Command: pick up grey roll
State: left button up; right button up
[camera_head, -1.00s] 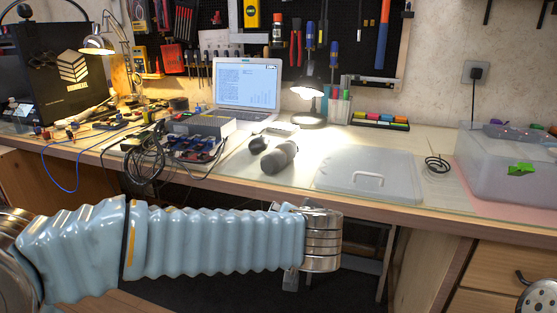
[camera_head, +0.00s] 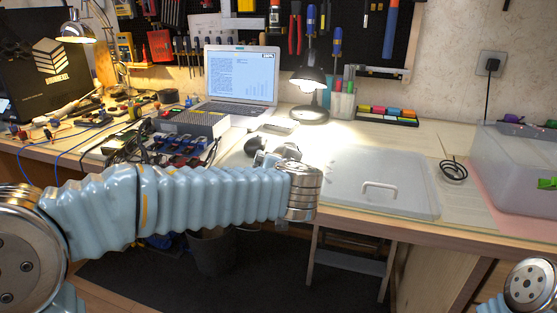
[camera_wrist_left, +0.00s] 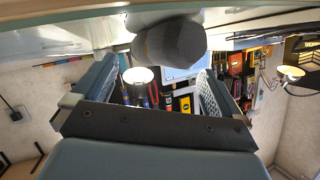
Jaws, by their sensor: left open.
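The grey roll (camera_wrist_left: 170,42) shows in the left wrist view, lying on the desk surface at the top of the picture, which appears upside down. My left gripper (camera_wrist_left: 155,70) is open, with one finger on each side of the picture. The roll shows between and beyond the fingertips, and nothing is held.
A lit desk lamp (camera_head: 310,85) and a laptop (camera_head: 242,78) stand at the back. A clear flat lid (camera_head: 385,185) lies to the right. Electronics and cables (camera_head: 180,145) crowd the left.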

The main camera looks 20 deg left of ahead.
pick_arm(q)
jog(key=x, duration=0.2)
jog(key=p+x, duration=0.1)
jog(key=x, duration=0.1)
jog(key=shift+a+r, duration=0.1)
jog(key=shift+r, duration=0.15)
jog(key=shift+w+a+f, duration=0.1)
jog(key=shift+w+f, duration=0.15)
jog(key=shift+w, duration=0.25)
jog(key=c, duration=1.3)
jog(key=shift+o, duration=0.2)
